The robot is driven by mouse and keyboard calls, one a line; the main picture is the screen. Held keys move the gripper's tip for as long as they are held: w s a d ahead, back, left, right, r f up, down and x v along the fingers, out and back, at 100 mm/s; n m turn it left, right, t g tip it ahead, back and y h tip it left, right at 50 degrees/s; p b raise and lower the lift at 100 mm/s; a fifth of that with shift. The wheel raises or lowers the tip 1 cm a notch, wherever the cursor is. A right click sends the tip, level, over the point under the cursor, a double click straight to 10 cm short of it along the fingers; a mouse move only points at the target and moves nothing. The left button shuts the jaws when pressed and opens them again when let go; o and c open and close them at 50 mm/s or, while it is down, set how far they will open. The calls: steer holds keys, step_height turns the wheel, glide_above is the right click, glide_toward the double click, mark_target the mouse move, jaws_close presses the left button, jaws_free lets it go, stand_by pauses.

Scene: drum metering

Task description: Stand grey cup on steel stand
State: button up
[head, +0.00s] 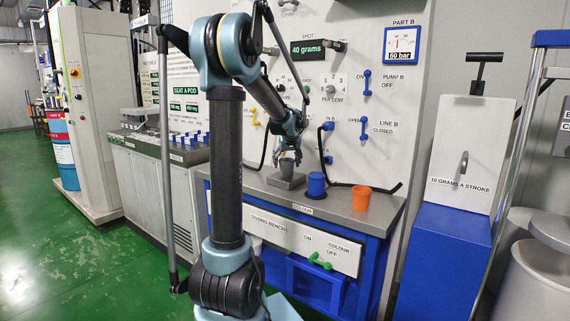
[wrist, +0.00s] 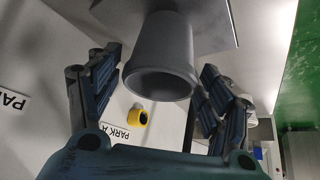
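The grey cup (head: 287,168) stands upright on the steel stand (head: 286,181) on the bench. In the wrist view the cup (wrist: 160,58) has its open mouth toward me and its far end at the plate of the stand (wrist: 218,22). My gripper (head: 290,156) is just above the cup in the head view. In the wrist view its two fingers are spread on either side of the cup, with visible gaps between them and its wall. The cup's base contact is partly hidden.
A blue cup (head: 316,184) and an orange cup (head: 361,197) stand to the right on the grey bench top (head: 335,205). Black bent pipes reach over the bench from the panel. A yellow part (wrist: 137,115) shows in the wrist view.

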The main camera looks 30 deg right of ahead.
steer(key=v, duration=1.2)
steer(key=s+a+f+n+g+y, duration=0.1)
steer(key=s+a+f, duration=0.2)
steer(key=a, duration=0.7)
steer(key=s+a+f+n, duration=0.1)
steer(key=s+a+f, duration=0.15)
steer(key=a, duration=0.75)
steer(key=s+a+f+g+y, duration=0.1)
steer(key=s+a+f, duration=0.15)
steer(key=a, duration=0.75)
steer(key=s+a+f+n+g, duration=0.2)
steer(key=s+a+f, duration=1.1)
steer(key=s+f, duration=0.3)
steer(key=shift+s+a+f, duration=0.15)
steer(key=shift+s+a, duration=0.05)
steer(key=shift+s, duration=0.5)
